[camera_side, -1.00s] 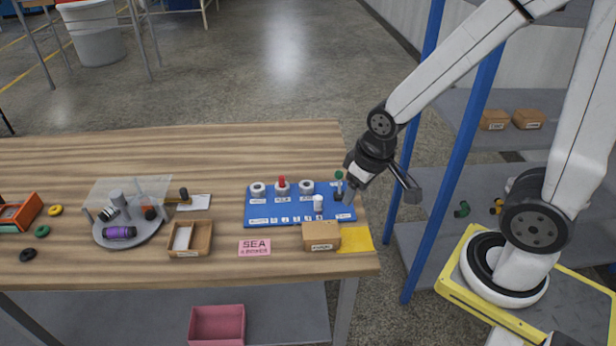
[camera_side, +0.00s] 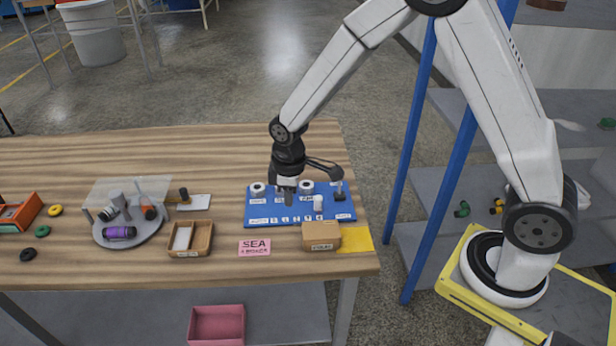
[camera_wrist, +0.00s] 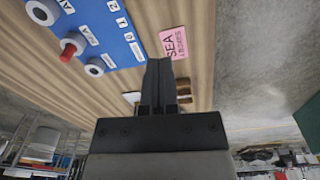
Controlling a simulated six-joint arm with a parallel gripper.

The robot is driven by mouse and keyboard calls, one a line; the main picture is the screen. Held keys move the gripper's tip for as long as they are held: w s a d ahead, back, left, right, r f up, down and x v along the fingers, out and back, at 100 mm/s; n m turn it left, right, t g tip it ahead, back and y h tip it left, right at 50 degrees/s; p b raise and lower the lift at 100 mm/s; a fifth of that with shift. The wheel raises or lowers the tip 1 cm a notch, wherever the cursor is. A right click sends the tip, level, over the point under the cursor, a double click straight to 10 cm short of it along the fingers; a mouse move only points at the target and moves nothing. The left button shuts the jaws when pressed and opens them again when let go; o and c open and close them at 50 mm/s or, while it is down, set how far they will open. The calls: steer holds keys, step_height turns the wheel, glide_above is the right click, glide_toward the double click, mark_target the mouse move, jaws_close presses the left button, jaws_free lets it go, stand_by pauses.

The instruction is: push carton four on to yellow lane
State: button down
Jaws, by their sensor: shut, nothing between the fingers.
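A brown cardboard carton (camera_side: 321,236) with a white label sits near the table's front right corner. The label is too small to read. The yellow lane (camera_side: 356,239) is a flat patch at the carton's right side; the carton stands at its left edge. My gripper (camera_side: 288,199) is shut and empty, over the blue board (camera_side: 262,213), left of and behind the carton. In the wrist view its shut fingers (camera_wrist: 158,75) point toward the pink card. The carton is not visible in the wrist view.
The blue board carries white round fittings, a red-topped one (camera_wrist: 70,47) and a white cylinder (camera_side: 318,203). A pink SEA card (camera_side: 254,247) lies left of the carton. A wooden tray (camera_side: 191,240) and a round grey turntable (camera_side: 130,230) stand further left.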

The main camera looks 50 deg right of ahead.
mark_target(332, 228)
steer(key=f, duration=0.1)
steer(key=w+a+f+n, duration=0.1)
steer(key=w, duration=0.1)
steer(key=shift+w+a+f+n+g, duration=0.15)
steer(key=shift+a+f+n+g, duration=0.15)
steer(key=shift+f+n, duration=0.1)
steer(key=shift+f, duration=0.15)
step_height(332, 228, down, 10)
steer(key=shift+r, duration=0.1)
steer(key=shift+s+d, duration=0.6)
steer(key=shift+d, duration=0.1)
steer(key=shift+s+d+r, duration=0.1)
steer(key=shift+s+d, duration=0.65)
steer(key=shift+s, duration=0.05)
steer(key=s+d, duration=0.6)
steer(key=shift+s+d, duration=0.1)
